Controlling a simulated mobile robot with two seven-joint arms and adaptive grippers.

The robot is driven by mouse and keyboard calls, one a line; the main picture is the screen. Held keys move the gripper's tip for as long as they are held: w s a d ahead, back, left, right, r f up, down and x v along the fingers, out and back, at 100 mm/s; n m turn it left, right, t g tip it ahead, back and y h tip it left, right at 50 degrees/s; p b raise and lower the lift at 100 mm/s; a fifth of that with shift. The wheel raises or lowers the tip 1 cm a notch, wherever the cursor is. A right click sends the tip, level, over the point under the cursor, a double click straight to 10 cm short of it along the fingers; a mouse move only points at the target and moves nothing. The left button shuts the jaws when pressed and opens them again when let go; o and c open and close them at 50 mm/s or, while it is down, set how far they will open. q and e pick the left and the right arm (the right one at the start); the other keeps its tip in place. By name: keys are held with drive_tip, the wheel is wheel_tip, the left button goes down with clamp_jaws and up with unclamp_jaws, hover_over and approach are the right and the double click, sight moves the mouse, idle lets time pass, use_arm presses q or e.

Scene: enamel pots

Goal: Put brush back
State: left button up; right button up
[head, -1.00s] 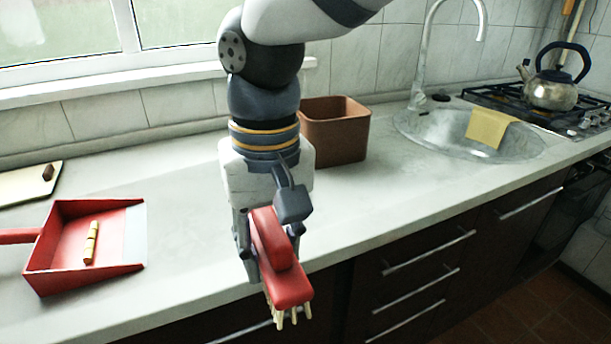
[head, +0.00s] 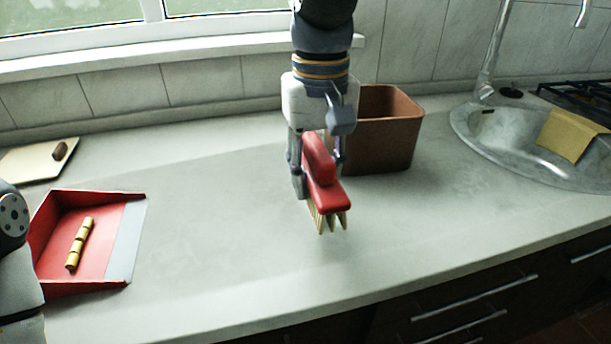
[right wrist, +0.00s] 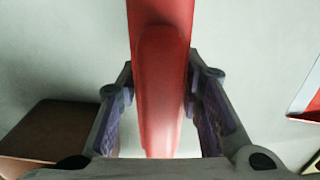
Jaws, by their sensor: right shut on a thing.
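The red brush (head: 321,168) with pale bristles is held above the counter near the middle of the head view, bristles pointing down. My right gripper (head: 318,178) is shut on its red body, one finger on each side. In the right wrist view the red brush (right wrist: 160,85) runs between the fingers of the gripper (right wrist: 162,100). The brush is in front of a brown bin (head: 385,130), whose left part is hidden behind my gripper. Part of my left arm shows at the left edge of the head view; its fingers are not seen.
A red dustpan (head: 100,225) holding a yellowish segmented piece (head: 79,243) lies on the left. A cutting board (head: 30,160) is behind it. A sink (head: 500,135) with a yellow cloth (head: 572,135) is at right. The counter (head: 220,250) is clear between dustpan and brush.

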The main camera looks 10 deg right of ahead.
drive_tip(key=w+f, duration=0.1)
drive_tip(key=d+f, duration=0.1)
drive_tip(key=w+f, duration=0.1)
drive_tip(key=f, duration=0.1)
drive_tip(key=shift+w+d, duration=0.25)
drive_tip(key=shift+w, duration=0.1)
drive_tip(key=shift+w+d+f, duration=0.1)
drive_tip(key=shift+w+f, duration=0.05)
drive_tip(key=shift+f, duration=0.75)
drive_tip(key=shift+w+d+f, duration=0.1)
drive_tip(key=shift+w+f, duration=0.05)
drive_tip(key=shift+f, duration=0.75)
drive_tip(key=shift+f, duration=0.15)
drive_tip(key=o, duration=1.2)
drive_tip(key=shift+c, duration=0.2)
wheel_tip(320, 180, up, 12)
drive_tip(key=shift+r, duration=0.15)
